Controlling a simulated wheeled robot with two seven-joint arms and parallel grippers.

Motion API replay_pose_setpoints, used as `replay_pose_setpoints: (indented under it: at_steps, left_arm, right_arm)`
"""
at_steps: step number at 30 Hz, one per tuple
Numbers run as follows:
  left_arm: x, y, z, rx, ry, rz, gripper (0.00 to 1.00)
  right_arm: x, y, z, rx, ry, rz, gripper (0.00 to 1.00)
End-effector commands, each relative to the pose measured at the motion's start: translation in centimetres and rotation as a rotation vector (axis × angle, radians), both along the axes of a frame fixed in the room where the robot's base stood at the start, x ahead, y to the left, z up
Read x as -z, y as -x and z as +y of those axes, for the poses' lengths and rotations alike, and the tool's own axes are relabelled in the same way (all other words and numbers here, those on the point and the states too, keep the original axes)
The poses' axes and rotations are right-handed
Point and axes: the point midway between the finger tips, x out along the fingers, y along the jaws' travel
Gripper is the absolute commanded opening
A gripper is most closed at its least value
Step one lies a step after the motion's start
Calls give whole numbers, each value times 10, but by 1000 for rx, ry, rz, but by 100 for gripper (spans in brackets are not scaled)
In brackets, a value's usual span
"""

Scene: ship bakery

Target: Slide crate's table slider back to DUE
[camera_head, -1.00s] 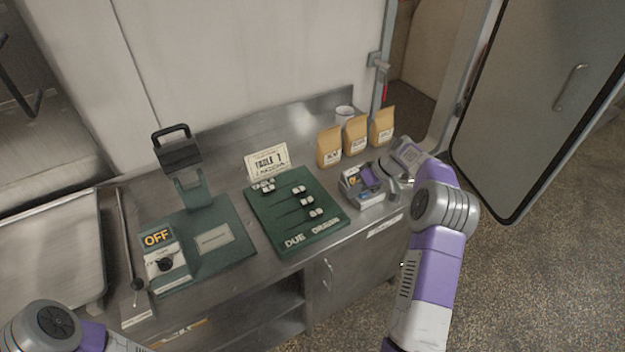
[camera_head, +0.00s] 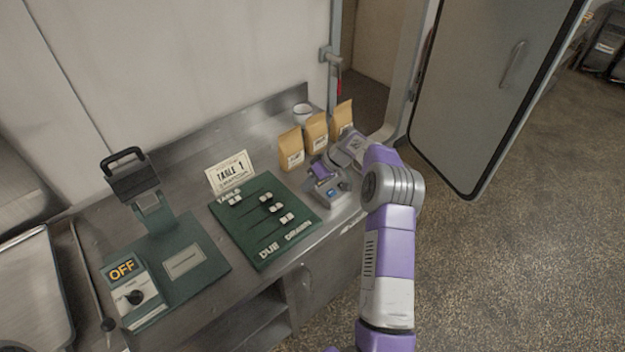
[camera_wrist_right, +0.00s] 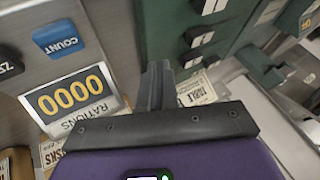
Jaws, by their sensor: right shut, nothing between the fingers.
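The green slider board (camera_head: 250,230) lies on the steel counter, with DUE on its left side and DRAWN on its right. One pale slider knob (camera_head: 235,198) sits at the left, DUE side. Three knobs (camera_head: 275,208) sit at the right, DRAWN side. Which row is the crate's is too small to read. My right gripper (camera_head: 318,171) is above the counter, just right of the board and apart from it. In the right wrist view its fingers (camera_wrist_right: 158,75) are shut and empty, with the board (camera_wrist_right: 155,30) beyond them. My left gripper is out of view.
A counting device (camera_head: 335,197) stands right of the board; its display (camera_wrist_right: 70,95) reads 0000. A TABLE 1 card (camera_head: 230,173) stands behind the board, paper bags (camera_head: 316,131) at the back right. A green press-like device with an OFF panel (camera_head: 125,272) is left.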

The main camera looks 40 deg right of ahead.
Motion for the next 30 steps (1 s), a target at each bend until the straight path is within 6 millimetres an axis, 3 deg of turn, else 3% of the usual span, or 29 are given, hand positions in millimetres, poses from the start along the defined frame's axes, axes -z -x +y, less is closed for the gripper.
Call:
replay_pose_setpoints:
  at_steps: [6, 15, 30]
  left_arm:
    - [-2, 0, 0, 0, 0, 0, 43]
    - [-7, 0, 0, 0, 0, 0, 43]
    - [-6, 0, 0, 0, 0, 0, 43]
  right_arm:
    - [39, -16, 26, -3, -2, 3, 0]
    - [37, -14, 59, -1, -1, 0, 0]
    - [38, -14, 68, -4, -1, 0, 0]
